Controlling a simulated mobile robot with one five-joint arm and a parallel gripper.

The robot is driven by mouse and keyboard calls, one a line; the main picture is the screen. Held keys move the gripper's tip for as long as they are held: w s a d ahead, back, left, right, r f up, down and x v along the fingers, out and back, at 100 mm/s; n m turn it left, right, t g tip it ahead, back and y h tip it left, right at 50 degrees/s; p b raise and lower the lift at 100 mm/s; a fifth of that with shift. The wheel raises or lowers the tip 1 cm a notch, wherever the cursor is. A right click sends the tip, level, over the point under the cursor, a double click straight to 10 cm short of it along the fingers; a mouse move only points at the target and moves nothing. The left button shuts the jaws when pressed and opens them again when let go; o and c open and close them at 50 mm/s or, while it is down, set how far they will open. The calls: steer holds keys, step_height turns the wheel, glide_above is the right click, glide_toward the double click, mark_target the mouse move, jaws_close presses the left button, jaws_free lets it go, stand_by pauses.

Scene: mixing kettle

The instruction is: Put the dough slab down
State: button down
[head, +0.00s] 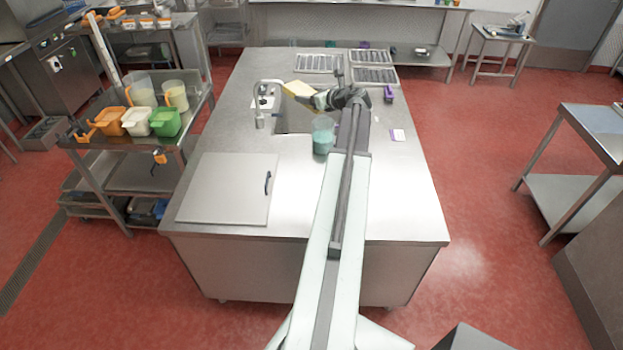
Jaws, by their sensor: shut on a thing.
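The dough slab (299,90) is a small pale-yellow block in the head view, above the far middle of the steel island. My gripper (318,99) is shut on its right end. The slab looks tilted and held above the basin area, though its exact height is hard to judge. My arm reaches from the bottom of the view over the island, and the fingertips are small and partly hidden by the slab.
A cart with tubs (165,121) stands left. The front right worktop is clear.

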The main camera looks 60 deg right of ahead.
steer(key=shift+a+f+b, duration=0.1)
steer(key=shift+f+b, duration=0.2)
steer(key=shift+n+y, duration=0.3)
steer(key=shift+y, duration=0.1)
steer(key=s+a+f+b, duration=0.3)
steer(key=s+f+b, duration=0.3)
steer(key=f+b, duration=0.4)
steer(key=s+a+f+b, duration=0.4)
steer(key=s+f+b, duration=0.3)
steer(key=f+b, duration=0.3)
steer(key=s+a+f+b, duration=0.3)
steer(key=s+f+b, duration=0.4)
steer(key=f+b, duration=0.3)
steer(key=shift+a, duration=0.35)
steer(key=shift+s+a+f, duration=0.15)
steer(key=shift+s+a, duration=0.05)
steer(key=shift+s, duration=0.05)
steer(key=shift+a, duration=0.1)
